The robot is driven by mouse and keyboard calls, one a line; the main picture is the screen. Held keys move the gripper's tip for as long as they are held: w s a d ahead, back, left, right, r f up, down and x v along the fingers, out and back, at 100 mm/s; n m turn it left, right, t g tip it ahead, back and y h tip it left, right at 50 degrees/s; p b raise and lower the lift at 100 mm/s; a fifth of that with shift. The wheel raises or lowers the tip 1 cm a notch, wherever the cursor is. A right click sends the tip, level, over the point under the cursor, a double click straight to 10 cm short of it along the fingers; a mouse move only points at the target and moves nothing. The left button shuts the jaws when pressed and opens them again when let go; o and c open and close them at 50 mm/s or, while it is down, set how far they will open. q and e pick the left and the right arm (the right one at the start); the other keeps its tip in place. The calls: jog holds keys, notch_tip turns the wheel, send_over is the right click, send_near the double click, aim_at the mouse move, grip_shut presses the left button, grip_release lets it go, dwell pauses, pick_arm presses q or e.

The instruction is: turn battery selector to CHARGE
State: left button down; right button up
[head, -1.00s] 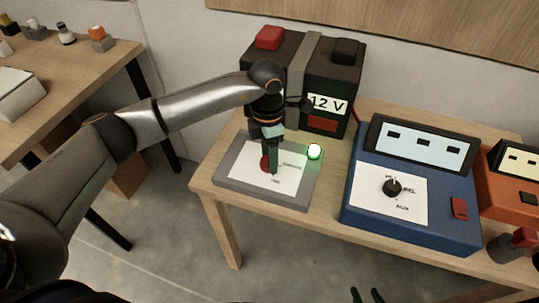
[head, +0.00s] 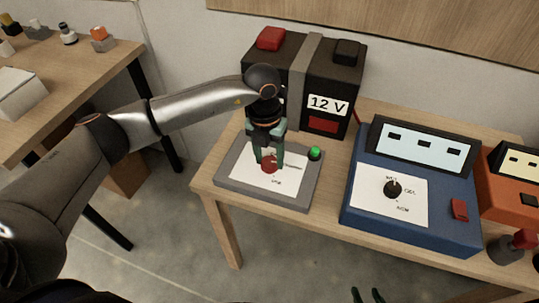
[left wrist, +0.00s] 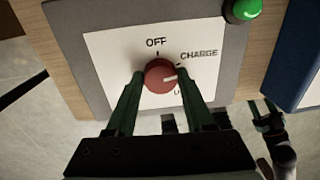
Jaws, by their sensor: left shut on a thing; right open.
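The battery selector is a red round knob (left wrist: 160,77) on a white plate (left wrist: 110,55) set on a grey panel (head: 228,187). In the left wrist view, OFF is printed above the knob, CHARGE at upper right, and a third label at lower right is mostly hidden by a finger. The knob's pale mark points right, a little below the CHARGE tick. My left gripper (head: 268,161) is shut on the knob, one finger on each side. A green lamp (head: 315,153) sits at the panel's right corner. My right gripper (head: 366,296) is open and empty at the bottom edge.
A black 12 V battery (head: 340,75) stands behind the panel. A blue meter box (head: 410,225) with its own black knob is to the right, then an orange box (head: 510,200). Another table (head: 110,70) with small items stands at the left.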

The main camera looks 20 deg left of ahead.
aim_at(265, 161)
pick_arm(q)
jog(key=shift+n, duration=1)
jog(key=shift+c, duration=1.4)
grip_release()
notch_tip(265, 161, up, 12)
jog(key=shift+a+r, duration=0.25)
jog(key=shift+a, duration=0.2)
jog(key=shift+s, duration=0.1)
